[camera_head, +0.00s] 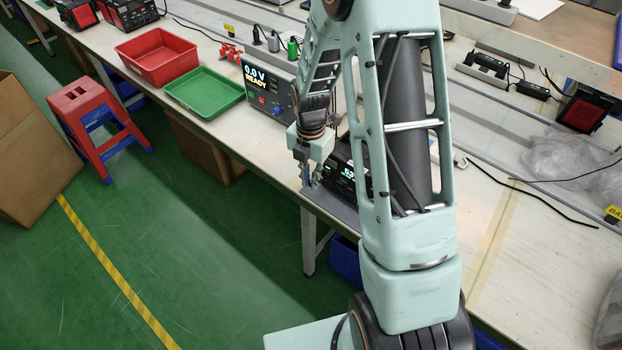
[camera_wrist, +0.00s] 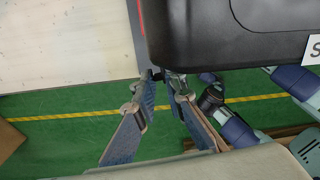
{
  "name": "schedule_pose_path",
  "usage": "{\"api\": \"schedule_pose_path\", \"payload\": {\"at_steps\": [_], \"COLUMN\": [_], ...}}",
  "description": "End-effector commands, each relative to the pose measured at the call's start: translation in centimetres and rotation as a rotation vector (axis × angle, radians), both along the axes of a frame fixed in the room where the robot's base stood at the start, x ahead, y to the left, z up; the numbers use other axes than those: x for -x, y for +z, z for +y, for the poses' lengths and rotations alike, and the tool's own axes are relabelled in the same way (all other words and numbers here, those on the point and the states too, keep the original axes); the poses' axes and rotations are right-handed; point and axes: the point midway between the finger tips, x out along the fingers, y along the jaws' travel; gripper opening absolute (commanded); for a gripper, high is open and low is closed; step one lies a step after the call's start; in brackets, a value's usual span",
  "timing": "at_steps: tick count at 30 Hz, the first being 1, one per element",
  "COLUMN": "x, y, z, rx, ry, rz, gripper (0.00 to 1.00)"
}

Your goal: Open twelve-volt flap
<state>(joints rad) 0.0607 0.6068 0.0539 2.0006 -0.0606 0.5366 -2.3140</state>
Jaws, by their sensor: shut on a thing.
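The black power station (camera_head: 345,168) stands near the front edge of the bench, partly hidden by my arm in the head view. In the wrist view its dark casing (camera_wrist: 230,35) fills the upper right. My gripper (camera_head: 310,183) is at the station's left side in the head view. In the wrist view my gripper (camera_wrist: 162,83) has its fingertips close together at the casing's lower left corner, around a small dark part, which seems to be the twelve-volt flap (camera_wrist: 157,73). The flap is too small and too covered to tell how far it stands open.
A display unit (camera_head: 268,88) reading 0.0 V READY stands behind my gripper. A green tray (camera_head: 205,92) and a red bin (camera_head: 157,58) are farther left on the bench. A red stool (camera_head: 95,120) stands on the green floor. Bare bench top (camera_wrist: 65,45) lies left of the station.

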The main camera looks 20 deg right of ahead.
Motion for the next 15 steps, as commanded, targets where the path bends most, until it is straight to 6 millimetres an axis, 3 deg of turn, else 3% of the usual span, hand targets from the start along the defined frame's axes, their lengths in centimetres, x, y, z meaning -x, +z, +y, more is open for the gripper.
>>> {"api": "schedule_pose_path", "payload": {"at_steps": [15], "x": [-1.7], "y": [-0.1], "z": [0.5], "rx": [-0.001], "ry": [-0.396], "rz": [-0.006], "gripper": [0.00]}}
